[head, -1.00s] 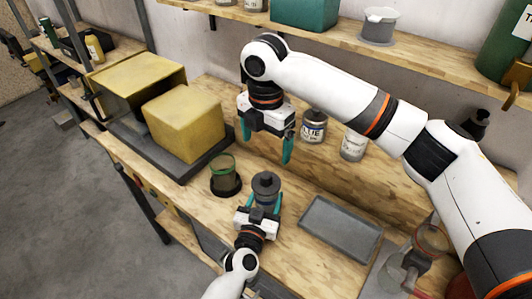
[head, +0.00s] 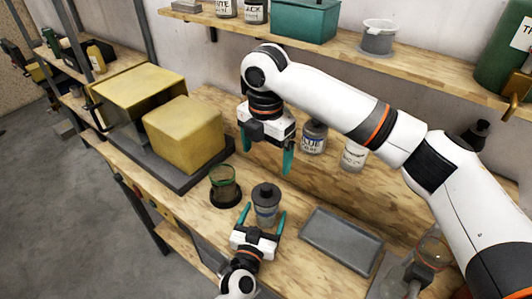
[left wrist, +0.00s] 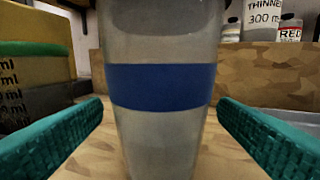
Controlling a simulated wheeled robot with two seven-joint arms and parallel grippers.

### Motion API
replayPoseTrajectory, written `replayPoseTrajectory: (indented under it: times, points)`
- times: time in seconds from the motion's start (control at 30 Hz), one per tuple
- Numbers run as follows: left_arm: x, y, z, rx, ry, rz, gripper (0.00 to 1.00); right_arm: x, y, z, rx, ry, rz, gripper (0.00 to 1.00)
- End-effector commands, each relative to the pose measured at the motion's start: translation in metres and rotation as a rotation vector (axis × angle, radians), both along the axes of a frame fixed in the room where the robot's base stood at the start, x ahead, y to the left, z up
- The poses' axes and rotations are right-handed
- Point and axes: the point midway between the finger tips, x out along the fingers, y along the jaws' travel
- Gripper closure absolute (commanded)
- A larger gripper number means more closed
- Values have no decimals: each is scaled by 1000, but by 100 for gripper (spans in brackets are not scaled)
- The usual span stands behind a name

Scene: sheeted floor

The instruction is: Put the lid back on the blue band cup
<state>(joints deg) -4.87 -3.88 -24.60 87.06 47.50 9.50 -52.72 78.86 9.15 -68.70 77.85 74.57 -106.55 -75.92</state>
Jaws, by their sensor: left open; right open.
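The blue band cup (left wrist: 160,87) stands upright on the bench; its blue band fills the middle of the left wrist view, with its top out of that picture. In the head view, the cup (head: 265,212) carries a dark round lid with a knob (head: 266,190) on its top; I cannot tell how firmly it is seated. My left gripper (head: 262,213) is open, with its teal fingers on either side of the cup and gaps between them and it. My right gripper (head: 266,158) is open and empty, pointing down above the bench farther back.
A green-banded cup (head: 222,178) stands just left of the blue band cup. A grey tray (head: 341,240) lies to the right. Yellow blocks (head: 185,128) stand at the left. Bottles (head: 314,136) stand behind my right gripper. A shelf (head: 340,45) runs above.

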Motion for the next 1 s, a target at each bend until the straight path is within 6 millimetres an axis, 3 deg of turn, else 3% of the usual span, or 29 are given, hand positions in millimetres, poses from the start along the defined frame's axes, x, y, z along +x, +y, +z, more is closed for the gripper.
replayPoseTrajectory:
  times: [0.2,0.4,0.6,1.0]
  points:
    - [-48,15,-3,1,4,0,18,0,0,-6,0,0,0,7]
    - [-80,25,-2,1,3,0,18,0,0,-11,0,0,0,7]
    - [-93,29,0,0,1,0,18,0,0,-13,0,0,0,7]
    - [-93,29,0,0,1,0,18,0,0,-12,0,0,0,7]
